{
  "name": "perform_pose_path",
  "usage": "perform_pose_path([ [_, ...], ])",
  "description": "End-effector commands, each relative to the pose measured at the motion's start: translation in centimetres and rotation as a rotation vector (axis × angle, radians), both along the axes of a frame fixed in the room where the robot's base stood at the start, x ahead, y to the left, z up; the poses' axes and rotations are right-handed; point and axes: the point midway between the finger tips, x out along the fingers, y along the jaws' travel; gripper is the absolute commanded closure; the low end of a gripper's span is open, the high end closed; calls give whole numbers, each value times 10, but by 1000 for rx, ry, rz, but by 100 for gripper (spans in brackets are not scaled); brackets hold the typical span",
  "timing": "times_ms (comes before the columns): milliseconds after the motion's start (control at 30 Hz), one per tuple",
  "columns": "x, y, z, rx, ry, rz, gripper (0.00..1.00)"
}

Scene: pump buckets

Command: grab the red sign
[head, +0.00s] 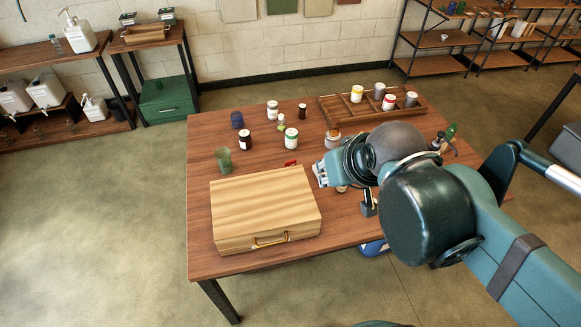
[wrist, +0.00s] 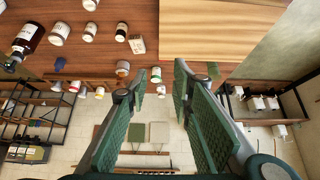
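A small red piece (head: 290,163), likely the red sign, shows on the wooden table just behind the light wood case (head: 265,203). It is too small to read in the head view. My gripper (head: 322,172) is to the right of it, above the table, near the case's back right corner. In the wrist view my gripper (wrist: 160,85) has its two green fingers apart with nothing between them. A small cream block with dark marks (wrist: 137,44) lies near the case's edge in the wrist view; I cannot tell whether it is the sign.
Several jars stand behind the case, including a green-labelled one (head: 291,138) and a dark one (head: 245,141). A green cup (head: 223,160) stands at the case's back left. A wooden tray (head: 330,111) with jars is at the back right.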

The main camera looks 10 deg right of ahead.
Motion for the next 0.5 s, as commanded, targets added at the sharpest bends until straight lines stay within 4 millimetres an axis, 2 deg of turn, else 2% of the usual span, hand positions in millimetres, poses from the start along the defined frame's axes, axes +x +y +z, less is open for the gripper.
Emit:
perform_pose_path([
  [267, 6, 0, 1, -22, 11, 25, 76],
  [500, 25, 0, 2, -94, 47, 110, 76],
])
